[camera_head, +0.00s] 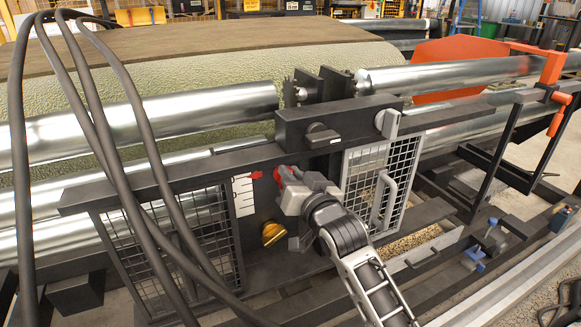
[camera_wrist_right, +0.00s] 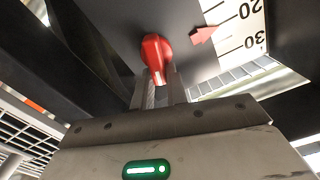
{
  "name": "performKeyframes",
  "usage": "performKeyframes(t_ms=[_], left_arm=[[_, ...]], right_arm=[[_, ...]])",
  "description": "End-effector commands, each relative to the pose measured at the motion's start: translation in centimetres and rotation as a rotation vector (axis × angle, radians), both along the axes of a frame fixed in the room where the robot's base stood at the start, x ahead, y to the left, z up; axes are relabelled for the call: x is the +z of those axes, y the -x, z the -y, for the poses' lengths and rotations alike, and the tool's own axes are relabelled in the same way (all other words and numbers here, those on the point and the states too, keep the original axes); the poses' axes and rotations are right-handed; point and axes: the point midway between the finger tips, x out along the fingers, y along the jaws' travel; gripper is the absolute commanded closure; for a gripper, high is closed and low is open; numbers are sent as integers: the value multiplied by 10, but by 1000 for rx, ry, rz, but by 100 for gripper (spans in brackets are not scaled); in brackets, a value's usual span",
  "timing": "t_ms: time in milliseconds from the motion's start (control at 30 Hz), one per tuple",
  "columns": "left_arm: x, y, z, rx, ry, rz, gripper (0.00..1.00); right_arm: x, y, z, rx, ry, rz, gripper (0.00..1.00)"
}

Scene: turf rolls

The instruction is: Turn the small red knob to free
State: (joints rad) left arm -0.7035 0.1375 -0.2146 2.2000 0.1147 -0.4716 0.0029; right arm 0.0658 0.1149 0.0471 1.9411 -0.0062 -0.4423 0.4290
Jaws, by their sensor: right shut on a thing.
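The small red knob (camera_head: 281,175) sits on the dark panel of the machine, just right of a white scale. In the right wrist view the red knob (camera_wrist_right: 156,58) stands at the tips of my right gripper's fingers. My right gripper (camera_head: 287,183) reaches it from the lower right and is shut on it; its fingers (camera_wrist_right: 158,84) lie close together at the knob's lower end. In the head view the gripper hides part of the knob. Any free marking by the knob cannot be made out. My left gripper is not in view.
A red pointer (camera_head: 256,175) lies at the white scale (camera_head: 244,196). A yellow knob (camera_head: 274,233) is below, left of my gripper. Mesh doors (camera_head: 366,181) flank the panel. A black knob (camera_head: 320,134) is above. Dark hoses (camera_head: 138,110) hang at left.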

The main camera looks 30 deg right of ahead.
Motion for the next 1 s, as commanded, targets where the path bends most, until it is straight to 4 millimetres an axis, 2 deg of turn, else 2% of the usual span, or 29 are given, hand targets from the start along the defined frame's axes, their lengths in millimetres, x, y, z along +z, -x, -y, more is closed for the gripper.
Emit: performKeyframes(t_ms=[33, 400, 1000], left_arm=[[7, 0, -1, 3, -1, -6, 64], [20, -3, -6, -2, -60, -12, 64], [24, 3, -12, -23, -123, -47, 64]], right_arm=[[4, 0, 1, -2, -49, 1, 100], [0, 1, 7, -2, -399, 22, 100], [-11, 1, 14, -2, -956, 57, 100]])
